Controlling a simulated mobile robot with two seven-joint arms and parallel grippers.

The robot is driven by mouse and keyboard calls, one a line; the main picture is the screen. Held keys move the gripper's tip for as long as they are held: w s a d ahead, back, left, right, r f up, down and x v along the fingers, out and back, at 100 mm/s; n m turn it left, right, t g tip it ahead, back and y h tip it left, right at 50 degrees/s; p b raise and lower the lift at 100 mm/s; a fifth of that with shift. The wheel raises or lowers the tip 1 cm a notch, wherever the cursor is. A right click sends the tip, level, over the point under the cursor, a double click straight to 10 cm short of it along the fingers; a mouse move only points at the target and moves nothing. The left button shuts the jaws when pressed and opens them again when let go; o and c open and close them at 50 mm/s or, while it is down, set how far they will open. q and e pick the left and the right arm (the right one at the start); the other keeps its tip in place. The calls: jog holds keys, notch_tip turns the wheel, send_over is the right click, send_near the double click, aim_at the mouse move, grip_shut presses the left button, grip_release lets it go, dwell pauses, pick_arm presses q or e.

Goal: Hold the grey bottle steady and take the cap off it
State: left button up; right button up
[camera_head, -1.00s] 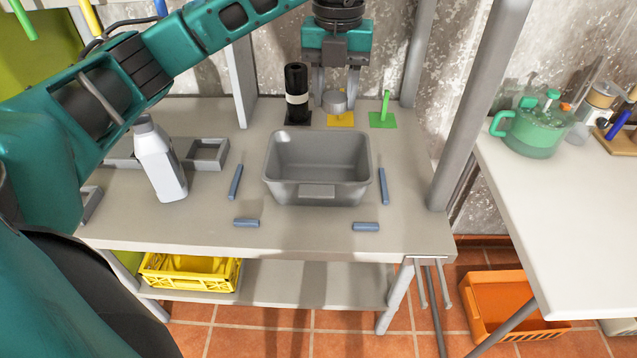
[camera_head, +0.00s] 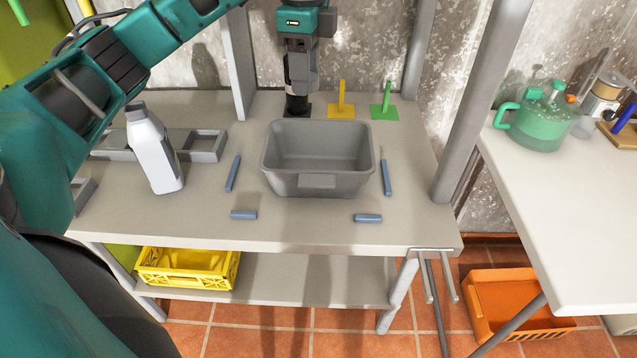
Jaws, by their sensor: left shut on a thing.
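A pale grey bottle (camera_head: 155,155) with a darker grey top stands at the left of the bench, apart from my gripper. I cannot tell whether that top is a cap or a bare neck. My left gripper (camera_head: 301,82) points down at the back of the bench. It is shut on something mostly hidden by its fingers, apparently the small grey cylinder. It overlaps the upper part of a black cylinder (camera_head: 297,104) on a black base; I cannot tell whether they touch. My right gripper is not in view.
A grey bin (camera_head: 318,184) stands mid-bench among several blue bars. A yellow peg stand (camera_head: 341,110) and a green one (camera_head: 384,111) stand at the back. A grey tray (camera_head: 207,150) lies behind the bottle. An upright post (camera_head: 480,100) stands at the right.

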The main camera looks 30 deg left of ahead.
pick_arm(q)
jog(key=shift+s+a+f, duration=0.2)
jog(key=shift+a+f, duration=0.1)
jog(key=shift+s+a+f+b, duration=0.1)
jog(key=shift+f+b, duration=0.2)
jog(key=shift+b, duration=0.2)
jog(key=b, duration=0.2)
send_near(304, 164)
jog(key=s+d, duration=0.1)
jog(key=s+d+f, duration=0.1)
jog(key=s, duration=0.1)
jog(key=shift+f, duration=0.7)
jog(key=shift+f+b, duration=0.5)
jog(key=shift+f, duration=1.6)
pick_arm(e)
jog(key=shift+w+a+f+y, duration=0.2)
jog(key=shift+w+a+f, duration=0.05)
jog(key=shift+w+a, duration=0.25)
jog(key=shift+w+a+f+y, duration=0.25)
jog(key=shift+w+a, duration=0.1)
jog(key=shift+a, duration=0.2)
pick_arm(q)
jog(key=shift+f, duration=0.1)
jog(key=o, duration=1.2)
jog(key=shift+c, duration=0.2)
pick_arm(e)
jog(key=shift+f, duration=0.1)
